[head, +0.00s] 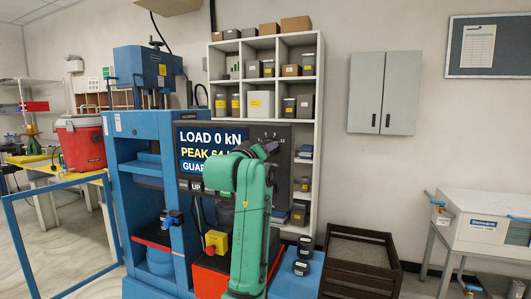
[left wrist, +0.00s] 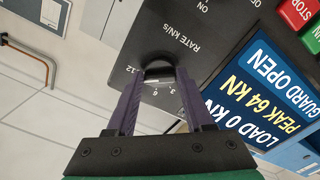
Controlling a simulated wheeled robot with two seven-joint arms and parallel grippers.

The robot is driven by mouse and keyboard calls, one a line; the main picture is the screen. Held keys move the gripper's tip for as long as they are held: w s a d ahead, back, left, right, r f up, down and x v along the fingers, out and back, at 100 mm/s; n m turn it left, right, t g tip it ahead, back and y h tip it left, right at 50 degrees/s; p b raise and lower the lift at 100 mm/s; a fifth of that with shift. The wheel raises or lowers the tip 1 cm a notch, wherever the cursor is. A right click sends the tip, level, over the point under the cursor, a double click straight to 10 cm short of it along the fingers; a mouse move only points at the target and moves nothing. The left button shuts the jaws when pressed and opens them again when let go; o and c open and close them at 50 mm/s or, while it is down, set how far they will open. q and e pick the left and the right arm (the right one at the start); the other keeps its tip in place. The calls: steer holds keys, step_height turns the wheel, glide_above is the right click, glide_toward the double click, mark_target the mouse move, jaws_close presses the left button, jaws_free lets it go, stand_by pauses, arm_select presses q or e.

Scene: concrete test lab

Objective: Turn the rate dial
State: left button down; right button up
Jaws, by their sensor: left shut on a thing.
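The rate dial (left wrist: 158,72) is a small dark knob on the grey control panel (left wrist: 120,25), below the printed words RATE kN/s with numbers around it. My left gripper (left wrist: 160,80) has its two purple fingers on either side of the dial, shut on it. In the head view my green left arm reaches up in front of the panel (head: 303,140), and the left gripper (head: 264,150) is at its face; the dial is hidden there. The dial's exact setting cannot be read. My right gripper is in neither view.
The panel's display (head: 208,150) reads LOAD 0 kN and PEAK 64 kN; the wrist view also shows GUARD OPEN. Red and green buttons (left wrist: 297,12) are near it. The blue press (head: 125,135) stands left, with a blue frame (head: 62,190) extending out leftward.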

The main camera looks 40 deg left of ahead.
arm_select(q)
steer(key=shift+f+m, duration=0.25)
steer(key=shift+m, duration=0.35)
steer(key=shift+c, duration=1.4)
jaws_free()
steer(key=shift+r, duration=0.1)
steer(key=b+v, duration=0.4)
steer(key=v, duration=1)
steer(key=shift+s+d+b, duration=0.2)
steer(key=shift+s+b, duration=0.1)
steer(key=shift+b, duration=0.1)
